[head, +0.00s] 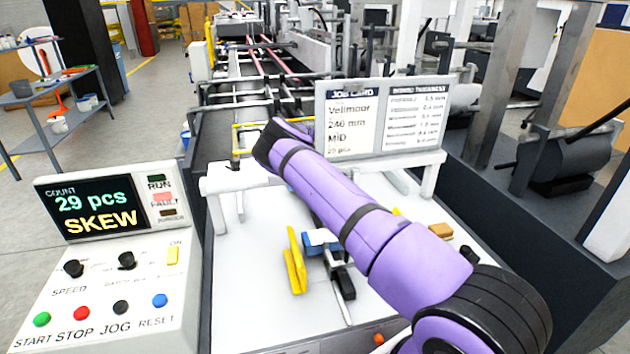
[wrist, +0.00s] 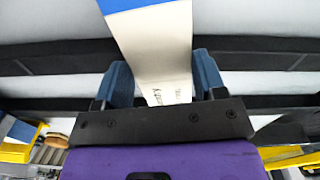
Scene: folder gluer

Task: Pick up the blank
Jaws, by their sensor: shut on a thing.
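The blank (wrist: 155,40) is a cream-coloured card piece in the wrist view, with a blue band across its far end and small dark print near my gripper. My gripper (wrist: 162,82) has blue fingers on either side of the blank's near end and is shut on it. The near edge of the blank is hidden behind the gripper's black body. In the head view my purple arm reaches forward over the white table, and I cannot make out the gripper or the blank there.
A job card (head: 350,118) stands behind my arm. The control panel (head: 110,215) at left reads 29 pcs, SKEW. Machine frames stand at right.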

